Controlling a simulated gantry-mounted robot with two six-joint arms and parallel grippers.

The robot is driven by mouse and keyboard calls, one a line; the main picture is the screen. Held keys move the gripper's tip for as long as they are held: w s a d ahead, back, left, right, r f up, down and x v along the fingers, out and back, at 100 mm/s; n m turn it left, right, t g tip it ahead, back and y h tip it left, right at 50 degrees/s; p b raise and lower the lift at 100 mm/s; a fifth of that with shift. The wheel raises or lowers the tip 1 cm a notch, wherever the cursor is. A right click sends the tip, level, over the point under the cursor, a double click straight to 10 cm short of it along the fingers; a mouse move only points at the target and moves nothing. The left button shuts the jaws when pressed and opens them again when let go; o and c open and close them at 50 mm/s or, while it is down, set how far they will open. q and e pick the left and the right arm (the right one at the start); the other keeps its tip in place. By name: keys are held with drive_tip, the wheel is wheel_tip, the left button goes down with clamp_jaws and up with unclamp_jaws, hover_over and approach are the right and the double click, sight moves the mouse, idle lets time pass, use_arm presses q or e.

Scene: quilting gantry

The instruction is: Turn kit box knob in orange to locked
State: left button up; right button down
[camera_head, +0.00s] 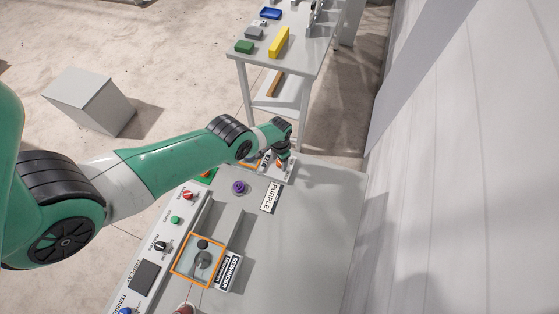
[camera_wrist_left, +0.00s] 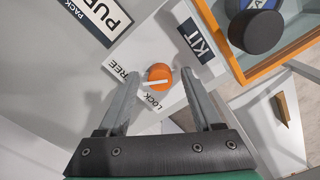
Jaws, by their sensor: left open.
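The orange kit box knob (camera_wrist_left: 160,77) is round with a white pointer line, on a pale plate with FREE (camera_wrist_left: 129,78) and LOCK (camera_wrist_left: 155,101) labels. The line lies nearly level in the left wrist view, its outer end toward the left, near FREE. A KIT label (camera_wrist_left: 197,39) is beside it. My left gripper (camera_wrist_left: 162,72) is open, with its fingers on either side of the knob; contact cannot be told. In the head view my left gripper (camera_head: 284,158) is over the far end of the bench and mostly hides the knob. My right gripper is not in view.
An orange-rimmed box (camera_wrist_left: 285,47) with a dark round item is close to the right finger. A PURPLE label (camera_head: 271,198) and purple knob (camera_head: 239,187) are nearer on the bench. Another orange-framed box (camera_head: 181,269) stands by the control panel. The bench's right side is clear.

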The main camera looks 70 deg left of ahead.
use_arm(q)
drive_tip(key=shift+c, duration=0.4)
clamp_jaws()
drive_tip(key=shift+n, duration=0.4)
drive_tip(key=n, duration=1.1)
idle(0.5)
